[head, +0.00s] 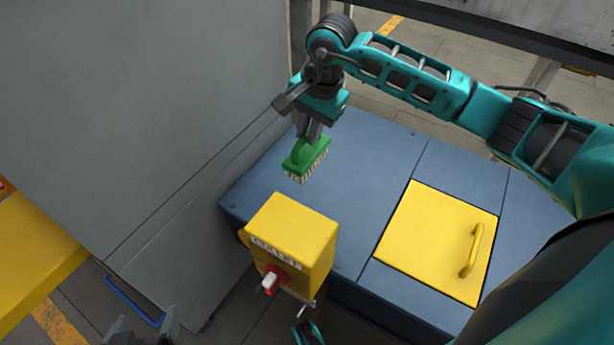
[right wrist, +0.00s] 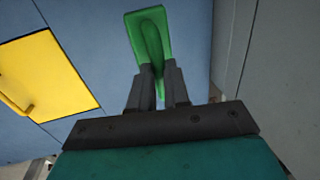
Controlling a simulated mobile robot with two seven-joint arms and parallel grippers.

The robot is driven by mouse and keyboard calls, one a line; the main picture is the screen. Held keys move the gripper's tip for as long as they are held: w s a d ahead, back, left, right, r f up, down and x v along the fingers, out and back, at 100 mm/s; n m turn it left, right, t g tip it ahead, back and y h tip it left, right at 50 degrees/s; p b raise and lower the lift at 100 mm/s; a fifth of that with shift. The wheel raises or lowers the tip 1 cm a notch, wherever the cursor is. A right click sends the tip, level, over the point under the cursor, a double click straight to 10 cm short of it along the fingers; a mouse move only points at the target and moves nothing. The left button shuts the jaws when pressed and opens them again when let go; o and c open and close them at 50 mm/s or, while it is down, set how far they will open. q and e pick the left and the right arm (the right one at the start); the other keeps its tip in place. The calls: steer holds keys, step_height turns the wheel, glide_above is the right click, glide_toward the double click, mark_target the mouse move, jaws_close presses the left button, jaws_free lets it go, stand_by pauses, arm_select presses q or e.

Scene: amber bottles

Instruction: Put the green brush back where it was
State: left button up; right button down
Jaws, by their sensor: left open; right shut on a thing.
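The green brush (head: 306,155) hangs from my right gripper (head: 312,132), its pale bristles facing down, over the back left part of the blue bench top (head: 350,160). I cannot tell if the bristles touch the top. In the right wrist view the two fingers (right wrist: 158,88) are shut on the handle of the brush (right wrist: 148,35). My left gripper (head: 142,328) is open at the bottom left edge of the head view, low beside the bench and far from the brush; only its fingertips show.
A yellow box (head: 295,230) with a red switch (head: 272,280) stands at the bench's front left edge. A yellow lid (head: 425,240) with a handle (head: 473,250) lies in the bench top to the right. A tall grey cabinet (head: 150,110) borders the bench on the left. The top between brush and lid is clear.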

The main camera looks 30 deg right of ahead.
mark_target(311, 151)
step_height(311, 151, down, 8)
steer(key=shift+r+b, duration=0.25)
steer(key=shift+b, duration=0.45)
steer(key=shift+f, duration=0.5)
arm_select(q)
steer(key=shift+w+d+f+h+b, duration=0.35)
steer(key=shift+d+f+b, duration=0.15)
steer(key=shift+b, duration=0.15)
arm_select(e)
step_height(311, 151, down, 4)
steer(key=shift+r, duration=0.1)
steer(key=c, duration=1.6)
jaws_free()
arm_select(q)
steer(key=shift+f, duration=0.1)
arm_select(e)
steer(key=o, duration=0.5)
